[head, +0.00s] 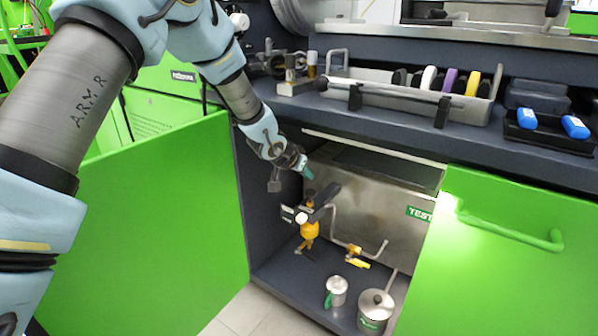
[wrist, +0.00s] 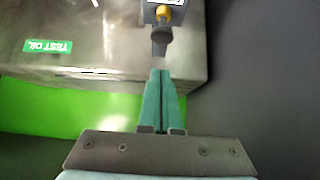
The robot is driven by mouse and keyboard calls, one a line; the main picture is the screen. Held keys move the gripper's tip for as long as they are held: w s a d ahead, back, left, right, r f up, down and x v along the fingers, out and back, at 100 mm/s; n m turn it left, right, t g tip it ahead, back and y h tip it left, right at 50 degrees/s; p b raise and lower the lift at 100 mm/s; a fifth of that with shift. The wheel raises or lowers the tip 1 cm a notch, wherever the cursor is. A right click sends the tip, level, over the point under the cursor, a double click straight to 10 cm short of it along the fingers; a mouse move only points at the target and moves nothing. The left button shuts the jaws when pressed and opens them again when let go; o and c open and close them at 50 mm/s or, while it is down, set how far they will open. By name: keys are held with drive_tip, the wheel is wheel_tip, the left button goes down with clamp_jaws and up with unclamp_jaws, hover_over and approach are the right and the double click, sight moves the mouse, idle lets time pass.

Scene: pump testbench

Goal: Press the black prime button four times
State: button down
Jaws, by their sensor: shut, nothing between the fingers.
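A dark round knob, which looks like the black prime button (wrist: 162,34), sits beside a yellow collar (wrist: 163,13) at the top of the wrist view. My gripper (wrist: 161,72) has its two teal fingers together, with nothing between them. In the wrist picture its tips lie just below the button, with a small gap; I cannot tell the depth. In the head view my gripper (head: 308,173) is inside the open cabinet, above the yellow pump (head: 310,229). I cannot pick out the button surely in the head view.
The steel test oil tank (head: 375,205) fills the cabinet behind. Green doors stand open at left (head: 150,225) and right (head: 500,260). A lidded pot (head: 375,308) and a small can (head: 337,290) stand on the floor. The counter edge (head: 400,140) overhangs the opening.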

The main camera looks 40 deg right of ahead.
sight(310, 192)
drive_tip(key=shift+d+f+b, duration=0.15)
drive_tip(key=shift+f+b, duration=0.4)
drive_tip(key=shift+f, duration=1.6)
drive_tip(key=shift+f, duration=0.1)
drive_tip(key=shift+f+b, duration=0.35)
drive_tip(key=shift+f, duration=0.6)
drive_tip(key=shift+r+p, duration=0.5)
drive_tip(key=shift+r, duration=0.05)
drive_tip(key=d+r+p+v, duration=0.1)
drive_tip(key=p+v, duration=0.2)
drive_tip(key=v, duration=0.9)
drive_tip(key=shift+w+d+r+p, duration=0.15)
drive_tip(key=shift+w+r+p, duration=0.15)
drive_tip(key=shift+r, duration=0.1)
